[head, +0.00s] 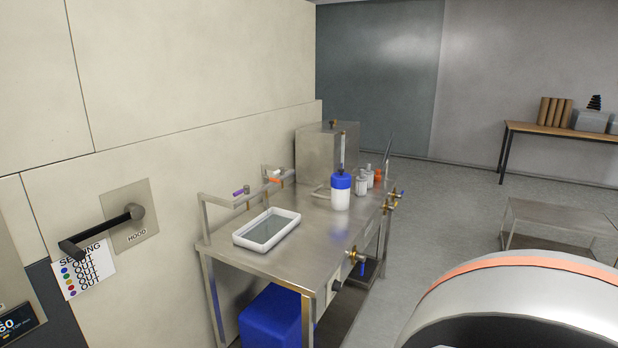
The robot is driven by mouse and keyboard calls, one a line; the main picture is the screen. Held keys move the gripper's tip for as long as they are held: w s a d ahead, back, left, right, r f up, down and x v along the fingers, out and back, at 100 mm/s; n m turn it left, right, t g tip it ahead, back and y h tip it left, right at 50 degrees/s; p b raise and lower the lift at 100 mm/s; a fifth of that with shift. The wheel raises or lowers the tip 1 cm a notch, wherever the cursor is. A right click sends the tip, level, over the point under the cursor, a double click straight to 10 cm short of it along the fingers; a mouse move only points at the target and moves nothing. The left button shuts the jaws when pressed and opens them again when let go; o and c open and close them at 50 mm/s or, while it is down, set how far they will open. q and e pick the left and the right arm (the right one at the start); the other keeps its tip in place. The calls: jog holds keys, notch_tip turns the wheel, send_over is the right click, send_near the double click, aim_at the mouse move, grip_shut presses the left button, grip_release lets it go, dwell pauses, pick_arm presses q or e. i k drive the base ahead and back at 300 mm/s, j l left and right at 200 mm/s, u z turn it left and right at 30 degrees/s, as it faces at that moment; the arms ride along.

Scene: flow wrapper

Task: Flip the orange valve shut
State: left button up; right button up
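A small orange part (274,180), possibly the orange valve's handle, shows at the back edge of the steel table (285,262), near the wall. A white piece sits just above it. It is too small to tell whether it is open or shut. A purple-handled fitting (241,191) is on the rail to its left. Neither gripper is in view, so I see nothing touching the valve.
A white tray (239,241), a blue-and-white bottle (341,197) and small bottles (361,185) stand on the table. A black lever (105,229) marked HOOD juts from the wall. A blue bin (268,318) is below.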

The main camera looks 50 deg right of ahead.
aim_at(265, 178)
jog(key=z, duration=1.35)
jog(key=i+l+u, duration=0.1)
jog(key=i+l, duration=0.15)
jog(key=l, duration=0.25)
jog(key=i+l, duration=0.25)
jog(key=l, duration=0.25)
jog(key=i+l+u, duration=0.15)
jog(key=l, duration=0.35)
jog(key=i+l+u, duration=0.1)
jog(key=i+l, duration=0.2)
jog(key=l, duration=0.2)
jog(key=i+l, duration=0.2)
jog(key=l, duration=0.35)
jog(key=i+l+u, duration=0.15)
jog(key=l, duration=0.4)
jog(key=i+l+u, duration=0.1)
jog(key=l, duration=0.45)
jog(key=i+l, duration=0.25)
jog(key=l, duration=0.35)
jog(key=u, duration=0.05)
